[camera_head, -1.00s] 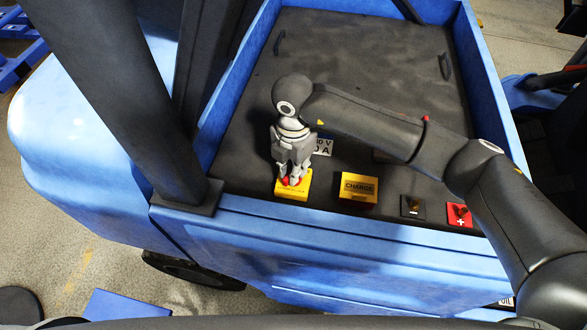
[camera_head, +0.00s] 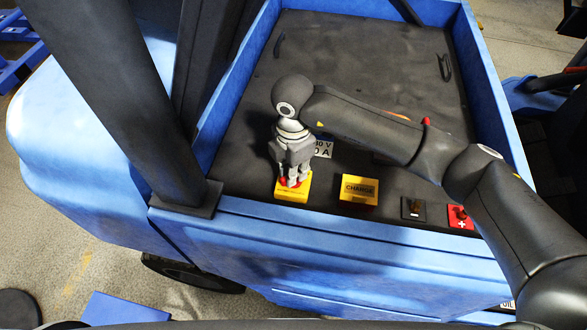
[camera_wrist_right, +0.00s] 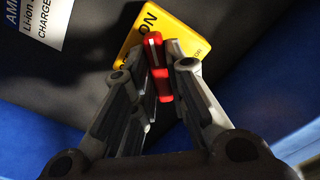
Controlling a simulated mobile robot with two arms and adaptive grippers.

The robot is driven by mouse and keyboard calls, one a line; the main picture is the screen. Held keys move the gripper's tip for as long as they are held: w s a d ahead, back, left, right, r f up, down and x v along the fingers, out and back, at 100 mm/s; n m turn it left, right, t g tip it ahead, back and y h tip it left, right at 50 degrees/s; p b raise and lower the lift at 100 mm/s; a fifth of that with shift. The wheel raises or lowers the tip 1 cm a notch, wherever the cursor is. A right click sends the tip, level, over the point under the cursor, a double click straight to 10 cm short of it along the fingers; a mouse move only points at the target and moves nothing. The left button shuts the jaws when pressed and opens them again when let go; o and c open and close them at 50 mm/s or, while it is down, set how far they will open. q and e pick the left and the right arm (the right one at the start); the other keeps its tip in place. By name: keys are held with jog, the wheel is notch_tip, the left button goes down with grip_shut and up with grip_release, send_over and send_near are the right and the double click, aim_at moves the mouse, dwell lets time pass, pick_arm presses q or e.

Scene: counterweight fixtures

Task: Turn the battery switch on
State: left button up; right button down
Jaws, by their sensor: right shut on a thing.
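The battery switch has a yellow base plate (camera_head: 294,194) at the front left of the dark battery top, with a red handle on it. In the right wrist view the red handle (camera_wrist_right: 157,70) stands between the two fingers, over the yellow plate (camera_wrist_right: 180,22) with "ON" lettering partly visible. My right gripper (camera_head: 293,180) points down at the switch and is shut on the red handle. It hides much of the handle in the head view. My left gripper is not in view.
A yellow "CHARGE" block (camera_head: 358,190) sits right of the switch. Farther right are a black minus terminal (camera_head: 414,209) and a red plus terminal (camera_head: 461,217). A blue wall (camera_head: 235,90) edges the dark top, and a dark post (camera_head: 135,110) rises at left.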

jog(key=c, duration=1.4)
grip_release()
jog(key=shift+c, duration=0.2)
notch_tip(320, 180, up, 12)
jog(key=shift+r, duration=0.15)
